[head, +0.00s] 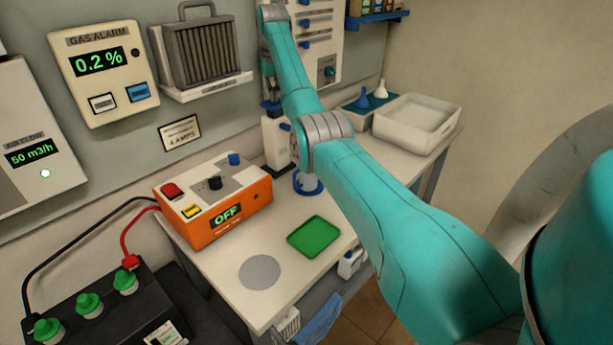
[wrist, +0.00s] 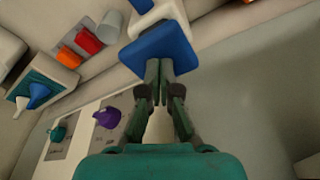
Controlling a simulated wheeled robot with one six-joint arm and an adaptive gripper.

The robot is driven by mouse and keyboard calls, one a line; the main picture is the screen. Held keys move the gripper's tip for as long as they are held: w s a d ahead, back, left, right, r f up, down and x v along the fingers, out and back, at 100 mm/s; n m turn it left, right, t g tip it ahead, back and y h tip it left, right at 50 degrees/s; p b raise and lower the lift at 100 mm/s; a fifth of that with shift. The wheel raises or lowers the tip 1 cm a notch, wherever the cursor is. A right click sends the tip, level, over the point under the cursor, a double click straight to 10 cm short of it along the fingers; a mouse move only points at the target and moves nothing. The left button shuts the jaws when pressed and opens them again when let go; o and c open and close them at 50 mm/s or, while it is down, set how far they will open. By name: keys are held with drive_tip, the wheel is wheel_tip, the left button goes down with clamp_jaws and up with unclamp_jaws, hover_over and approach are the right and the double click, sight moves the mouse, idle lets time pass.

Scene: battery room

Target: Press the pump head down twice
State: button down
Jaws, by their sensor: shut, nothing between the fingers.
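A white pump bottle (head: 277,142) stands upright at the back of the bench against the wall. Its blue pump head (head: 270,105) is on top. My gripper (head: 270,92) is just above the pump head in the head view, partly hidden by my arm. In the wrist view my gripper (wrist: 159,68) has its fingers together, holding nothing. The fingertips overlap the near edge of the blue pump head (wrist: 156,44), with white behind it. I cannot tell whether they touch it.
An orange box (head: 232,208) reading OFF stands left of the bottle. A round blue-rimmed item (head: 308,186), a green tray (head: 314,237) and a grey disc (head: 259,272) lie in front. A white bin (head: 416,122) and funnels (head: 381,88) stand to the right.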

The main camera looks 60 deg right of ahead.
drive_tip(key=shift+f, duration=1.3)
drive_tip(key=shift+r, duration=2.95)
drive_tip(key=shift+r, duration=3)
